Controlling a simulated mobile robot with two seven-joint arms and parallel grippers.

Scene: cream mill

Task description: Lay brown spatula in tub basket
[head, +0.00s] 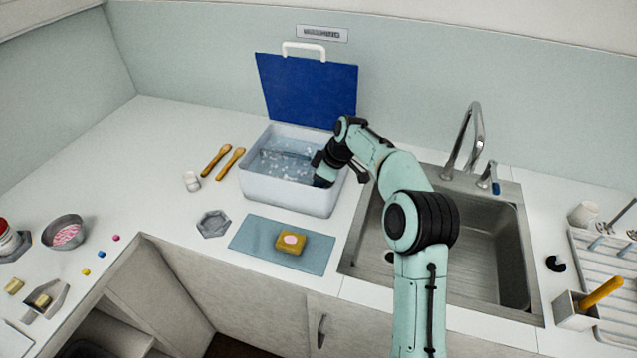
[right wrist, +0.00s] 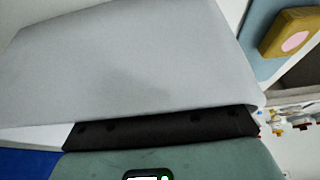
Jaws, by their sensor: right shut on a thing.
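The white tub (head: 290,190) stands on the counter left of the sink, with clear water and white flecks inside. A thin dark bar crosses its far inside; I cannot tell whether it belongs to a basket. In the right wrist view a pale grey wall (right wrist: 135,60), probably the tub's, fills most of the picture. Two wooden-handled utensils (head: 214,160) (head: 230,163) lie left of the tub. I cannot make out a brown spatula for certain. My left gripper is out of view.
A blue lid (head: 308,90) stands open behind the tub. A yellow sponge (head: 291,250) lies on a grey-blue mat (head: 250,240) in front. The sink (head: 450,250) and tap (head: 468,140) are at right. A caddy (head: 573,312) holds an orange-handled tool.

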